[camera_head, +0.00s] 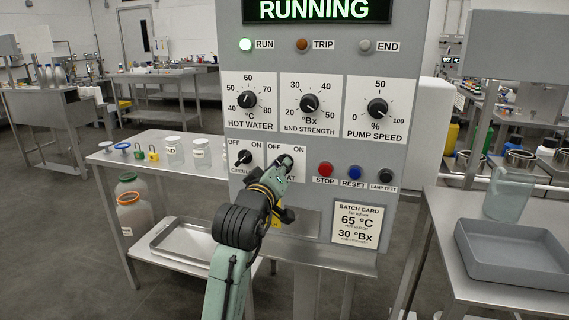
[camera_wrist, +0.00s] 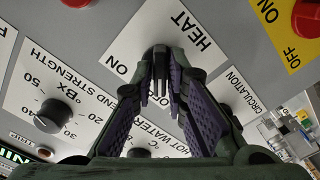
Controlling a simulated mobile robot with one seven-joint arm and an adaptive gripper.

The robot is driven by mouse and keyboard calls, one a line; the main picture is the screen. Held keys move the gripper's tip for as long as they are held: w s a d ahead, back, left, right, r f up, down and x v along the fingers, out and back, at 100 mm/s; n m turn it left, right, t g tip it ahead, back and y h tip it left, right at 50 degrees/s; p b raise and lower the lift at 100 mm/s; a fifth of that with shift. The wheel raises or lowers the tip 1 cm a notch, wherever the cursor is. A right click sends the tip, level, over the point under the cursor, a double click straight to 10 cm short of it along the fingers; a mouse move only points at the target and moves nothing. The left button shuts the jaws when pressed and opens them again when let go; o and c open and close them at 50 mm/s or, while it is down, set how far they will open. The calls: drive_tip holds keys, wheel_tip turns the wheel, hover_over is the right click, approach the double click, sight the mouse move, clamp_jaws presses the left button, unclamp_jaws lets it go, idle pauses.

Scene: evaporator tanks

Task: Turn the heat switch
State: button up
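The heat switch (camera_wrist: 160,62) is a dark knob on the white HEAT plate (camera_wrist: 192,35) in the wrist view. My gripper (camera_wrist: 160,80) is over it, its two fingers close together at the tips with the knob between them, and looks shut on it. In the head view my gripper (camera_head: 288,163) covers the knob and part of the label; OFF and ON show above it. Which way the knob points is hard to tell. The circulation switch (camera_head: 243,157) is just left of my gripper.
A side table with jars (camera_head: 174,152) stands left, a grey tray (camera_head: 510,260) right.

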clamp_jaws()
drive_tip(key=shift+m+b, duration=0.5)
drive_tip(key=shift+m, duration=0.7)
drive_tip(key=shift+m+b, duration=0.5)
drive_tip(key=shift+m, duration=0.6)
